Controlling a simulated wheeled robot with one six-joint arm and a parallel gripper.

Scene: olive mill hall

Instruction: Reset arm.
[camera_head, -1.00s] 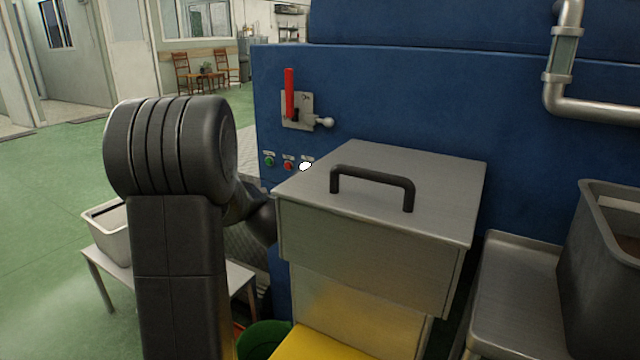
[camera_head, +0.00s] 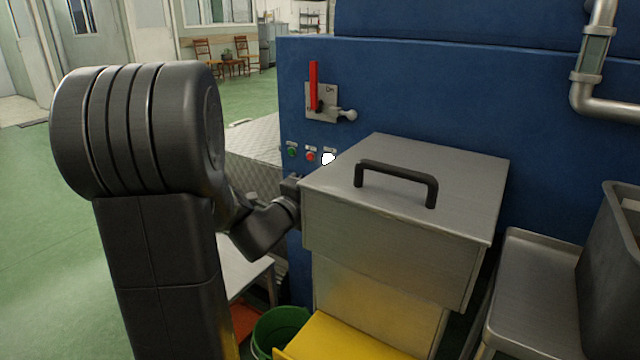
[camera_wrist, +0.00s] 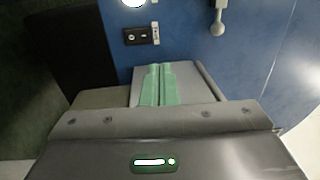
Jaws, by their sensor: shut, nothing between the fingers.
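My arm stands at the left of the head view, its thick dark shoulder and upper link in front of the floor. Its far links bend back to the left edge of the lidded metal box (camera_head: 400,235). In the wrist view my gripper (camera_wrist: 158,84) shows green finger pads pressed together with nothing between them. It points toward the blue machine panel (camera_wrist: 185,45). In the head view the fingers cannot be made out near the box corner.
A red lever (camera_head: 314,86) and a row of buttons (camera_head: 310,156) are on the blue machine (camera_head: 450,110). A green bucket (camera_head: 283,328) and a yellow surface (camera_head: 350,340) lie below the box. A grey bin (camera_head: 610,265) stands right. Green floor (camera_head: 40,230) is clear at left.

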